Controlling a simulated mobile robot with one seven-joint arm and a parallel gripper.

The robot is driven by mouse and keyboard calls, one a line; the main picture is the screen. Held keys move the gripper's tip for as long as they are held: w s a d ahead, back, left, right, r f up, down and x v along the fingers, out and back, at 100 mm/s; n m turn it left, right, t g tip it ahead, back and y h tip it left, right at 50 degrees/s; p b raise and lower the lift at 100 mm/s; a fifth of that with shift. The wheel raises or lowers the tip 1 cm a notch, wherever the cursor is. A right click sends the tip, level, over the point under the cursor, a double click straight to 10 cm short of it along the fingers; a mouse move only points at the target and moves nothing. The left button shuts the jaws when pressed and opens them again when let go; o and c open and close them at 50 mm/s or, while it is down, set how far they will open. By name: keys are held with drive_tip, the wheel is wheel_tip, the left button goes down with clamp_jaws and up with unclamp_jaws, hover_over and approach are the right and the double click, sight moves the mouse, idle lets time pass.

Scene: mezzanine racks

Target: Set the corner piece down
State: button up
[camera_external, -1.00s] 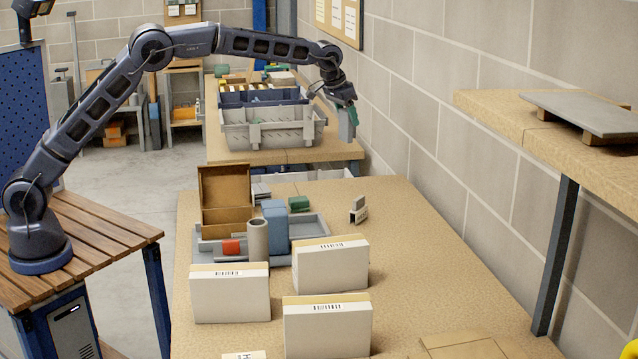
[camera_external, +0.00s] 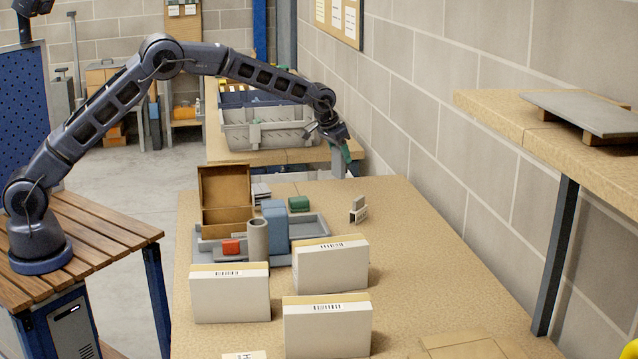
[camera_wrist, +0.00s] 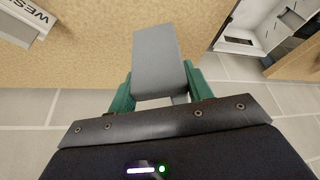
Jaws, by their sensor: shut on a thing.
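The corner piece (camera_wrist: 157,55) is a plain grey block between the two green fingers of my gripper (camera_wrist: 158,92) in the wrist view. My gripper is shut on it. In the external view my gripper (camera_external: 345,153) hangs above the far right end of the tan table (camera_external: 420,270), near the block wall. There the corner piece (camera_external: 338,163) shows only as a small grey patch below the fingers. It appears held above the table surface; I cannot tell whether it touches.
A small grey-white stand (camera_external: 358,210) is on the table close by. White boxes (camera_external: 330,265) stand nearer. The table's right side is mostly clear.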

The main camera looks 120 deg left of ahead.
sight(340, 171)
drive_tip(key=shift+f, duration=3.1)
drive_tip(key=shift+f, duration=0.15)
drive_tip(key=o, duration=0.9)
drive_tip(key=shift+o, duration=0.2)
drive_tip(key=v, duration=1.2)
